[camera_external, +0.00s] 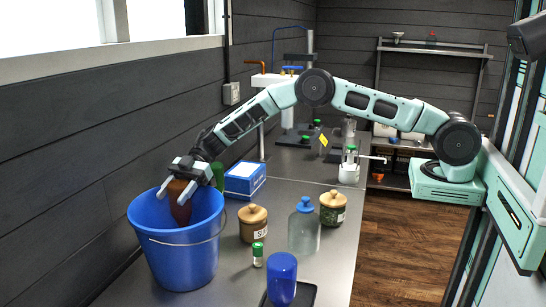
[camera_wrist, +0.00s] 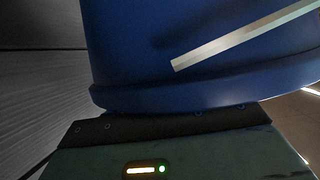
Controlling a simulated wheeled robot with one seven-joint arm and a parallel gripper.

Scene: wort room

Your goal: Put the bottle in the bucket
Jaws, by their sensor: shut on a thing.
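The blue bucket (camera_external: 180,260) stands upright on the grey counter at the left, with its mouth open upward. My gripper (camera_external: 188,176) is over the bucket's mouth, at the far side of the rim, and is shut on a brown bottle (camera_external: 180,205). The bottle hangs roughly upright, its lower part inside the mouth; whether it touches the bottom or wall is hidden. In the wrist view, the bucket's blue outer wall (camera_wrist: 150,45) and pale handle fill the picture close up; the bottle and fingertips do not show there.
A green bottle (camera_external: 218,175) and a blue-white box (camera_external: 245,180) stand behind the bucket. Right of it are two wooden-lidded jars (camera_external: 253,225), a small green-capped vial (camera_external: 257,254), a clear blue-capped bottle (camera_external: 304,232) and a blue bottle (camera_external: 282,280) on a dark tray.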

